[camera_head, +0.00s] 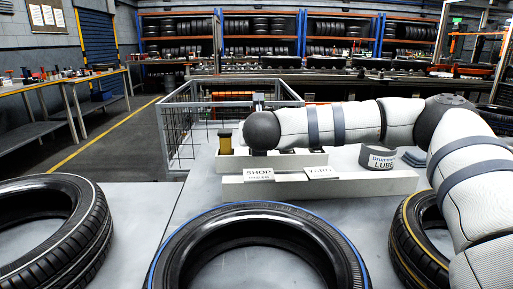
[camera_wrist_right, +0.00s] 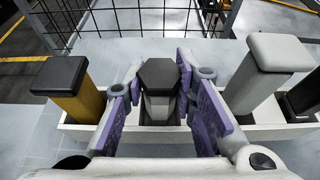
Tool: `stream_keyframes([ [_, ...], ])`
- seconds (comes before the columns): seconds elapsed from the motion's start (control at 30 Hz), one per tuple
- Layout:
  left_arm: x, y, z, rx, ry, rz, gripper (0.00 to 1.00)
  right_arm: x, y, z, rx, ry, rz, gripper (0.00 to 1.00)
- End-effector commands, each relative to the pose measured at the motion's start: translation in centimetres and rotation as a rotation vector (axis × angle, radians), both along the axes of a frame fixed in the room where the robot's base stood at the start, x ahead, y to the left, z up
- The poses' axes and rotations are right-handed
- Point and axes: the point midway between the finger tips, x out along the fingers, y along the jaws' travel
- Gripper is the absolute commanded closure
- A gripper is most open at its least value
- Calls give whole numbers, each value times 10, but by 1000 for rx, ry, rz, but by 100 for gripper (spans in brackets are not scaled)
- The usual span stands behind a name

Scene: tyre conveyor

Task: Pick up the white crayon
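Several upright crayons stand in a pale holder (camera_head: 275,161), mostly behind my right arm in the head view. In the right wrist view, my right gripper (camera_wrist_right: 160,88) is open, its purple-padded fingers on either side of a dark-topped, pale grey crayon (camera_wrist_right: 158,106). Whether they touch it is unclear. A pale, whitish crayon (camera_wrist_right: 282,52) stands just right of the fingers. A yellow crayon with a black top (camera_wrist_right: 62,78) stands to the left; it also shows in the head view (camera_head: 224,141). I cannot tell for certain which is the white crayon. My left gripper is out of view.
Tyres lie at the front left (camera_head: 50,230), front centre (camera_head: 258,222) and right (camera_head: 425,240). A labelled pale bar (camera_head: 385,183) lies before the holder. A lube tub (camera_head: 378,157) stands to its right. A wire cage (camera_head: 178,125) is behind.

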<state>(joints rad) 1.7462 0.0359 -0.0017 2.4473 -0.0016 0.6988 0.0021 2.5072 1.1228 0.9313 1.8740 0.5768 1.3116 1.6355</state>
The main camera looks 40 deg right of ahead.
Motion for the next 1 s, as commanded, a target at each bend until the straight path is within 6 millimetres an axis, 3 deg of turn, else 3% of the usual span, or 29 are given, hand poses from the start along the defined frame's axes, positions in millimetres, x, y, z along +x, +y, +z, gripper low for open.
stream_keyframes([
  [0.33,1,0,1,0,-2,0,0,0,0,3,0,-1,-1,100],
  [0.53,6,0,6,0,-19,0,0,0,0,37,0,-9,0,100],
  [0.8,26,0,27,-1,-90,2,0,-52,17,104,1,-18,0,100],
  [1.0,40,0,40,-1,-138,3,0,-102,33,123,1,-13,2,100],
])
